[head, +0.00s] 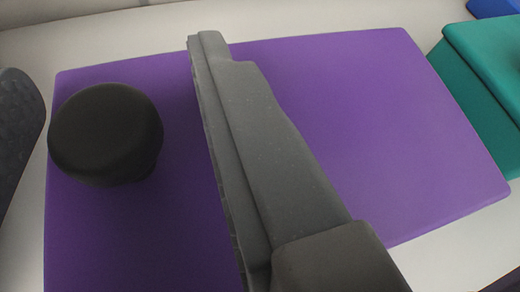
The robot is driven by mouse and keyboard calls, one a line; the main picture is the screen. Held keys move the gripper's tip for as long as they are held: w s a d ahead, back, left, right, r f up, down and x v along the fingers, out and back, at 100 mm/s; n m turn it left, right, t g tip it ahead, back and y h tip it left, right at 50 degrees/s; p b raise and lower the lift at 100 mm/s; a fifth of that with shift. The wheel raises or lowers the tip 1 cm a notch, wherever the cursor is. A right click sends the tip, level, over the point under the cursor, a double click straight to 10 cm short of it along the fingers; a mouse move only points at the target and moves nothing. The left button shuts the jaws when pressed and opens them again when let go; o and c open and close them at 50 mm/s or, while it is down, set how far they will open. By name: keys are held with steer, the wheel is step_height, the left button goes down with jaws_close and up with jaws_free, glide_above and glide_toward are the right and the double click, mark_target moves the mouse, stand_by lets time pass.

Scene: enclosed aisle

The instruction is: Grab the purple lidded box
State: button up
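The purple lidded box (345,120) fills most of the head view, seen from above, with its flat lid on top. A round black knob (105,130) stands on the left part of the lid. My gripper (112,70) is open above the lid. One grey finger crosses the middle of the picture, to the right of the knob. The other finger shows only partly at the left edge. The knob appears between the two fingers with a gap on both sides. I cannot tell how high the fingers are above the lid. The box's sides are mostly hidden.
A teal box (485,75) stands close to the purple box's right side. A blue object (493,7) shows partly at the top right corner. The pale surface (300,18) behind the purple box is clear.

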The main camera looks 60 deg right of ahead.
jaws_close()
